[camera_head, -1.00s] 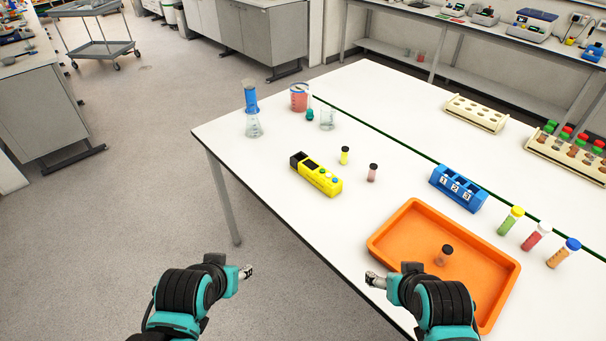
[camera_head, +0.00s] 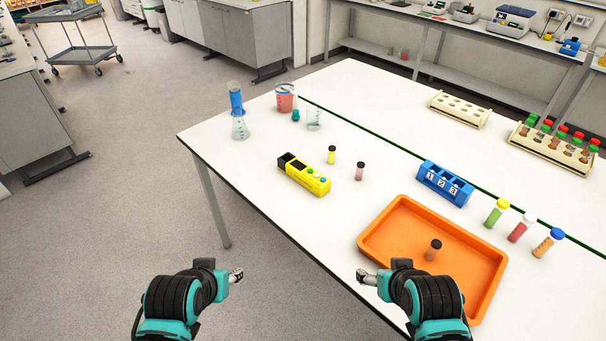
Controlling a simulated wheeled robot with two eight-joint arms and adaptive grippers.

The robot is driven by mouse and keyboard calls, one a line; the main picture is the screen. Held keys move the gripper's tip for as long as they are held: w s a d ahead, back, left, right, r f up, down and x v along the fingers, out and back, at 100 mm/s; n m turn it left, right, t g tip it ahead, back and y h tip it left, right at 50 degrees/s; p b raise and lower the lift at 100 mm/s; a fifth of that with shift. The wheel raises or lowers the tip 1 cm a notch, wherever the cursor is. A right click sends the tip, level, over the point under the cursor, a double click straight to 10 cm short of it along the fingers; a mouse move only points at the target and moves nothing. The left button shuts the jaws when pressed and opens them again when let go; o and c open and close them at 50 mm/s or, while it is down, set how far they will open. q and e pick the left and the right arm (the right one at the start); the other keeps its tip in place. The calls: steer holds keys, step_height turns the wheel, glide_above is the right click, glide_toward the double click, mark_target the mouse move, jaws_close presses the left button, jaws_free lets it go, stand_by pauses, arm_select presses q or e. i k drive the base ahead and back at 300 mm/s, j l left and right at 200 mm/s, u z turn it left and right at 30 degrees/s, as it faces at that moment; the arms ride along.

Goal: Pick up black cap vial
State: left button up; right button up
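A small vial with a black cap and brownish body (camera_head: 433,250) stands upright in the orange tray (camera_head: 376,231). A second dark-capped vial with a pinkish body (camera_head: 360,172) stands on the white table, left of and behind the tray. A small yellow vial with a dark cap (camera_head: 331,155) stands near it. My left gripper (camera_head: 238,275) is off the table's front left edge, far from the vials. My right gripper (camera_head: 362,276) is by the table's front edge, left of the tray, touching no vial. Both look empty; their finger opening is too small to judge.
A yellow block device (camera_head: 304,176), blue numbered rack (camera_head: 445,183) and three capped tubes (camera_head: 520,228) stand on the white table (camera_head: 260,170). Glassware including a flask (camera_head: 240,128) is at the back left. Beige racks (camera_head: 459,109) are farther back. The table's front left is clear.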

mark_target(361, 165)
steer(key=z, duration=0.45)
steer(key=i+z, duration=0.1)
steer(key=z, duration=0.35)
steer(key=j+z, duration=0.1)
steer(key=z, duration=0.35)
steer(key=j+z, duration=0.1)
steer(key=z, duration=0.35)
steer(key=i+j, duration=0.15)
steer(key=j, duration=0.25)
steer(key=i+j+z, duration=0.1)
steer(key=j, duration=0.25)
steer(key=i+j, duration=0.2)
steer(key=j, duration=0.2)
steer(key=z, duration=0.05)
